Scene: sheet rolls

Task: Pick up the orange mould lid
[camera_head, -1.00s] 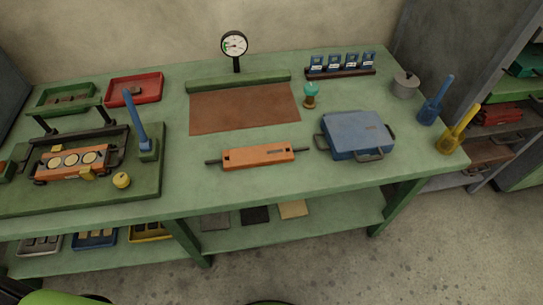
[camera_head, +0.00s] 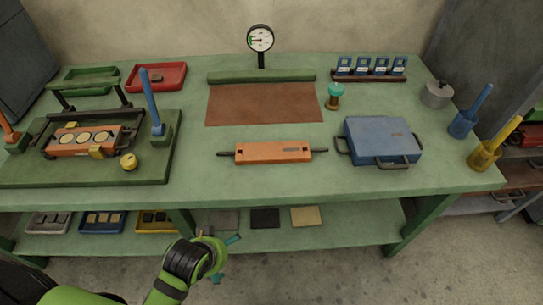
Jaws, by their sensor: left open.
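The orange mould lid (camera_head: 272,152) lies flat near the middle of the green table, with a dark handle bar sticking out at each end. My left gripper (camera_head: 226,259) is in front of the table, below the tabletop's front edge and left of the lid in the picture. It is open and empty, well apart from the lid. An orange mould base (camera_head: 84,142) with several round pale discs sits in the green press fixture (camera_head: 22,172) at the left. My right gripper is not in view.
A blue case (camera_head: 381,139) stands right of the lid. A brown sheet (camera_head: 262,103) lies behind it, near a dial gauge (camera_head: 260,39). Blue (camera_head: 462,124) and yellow (camera_head: 484,156) pots stand at the right edge. The tabletop in front of the lid is clear.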

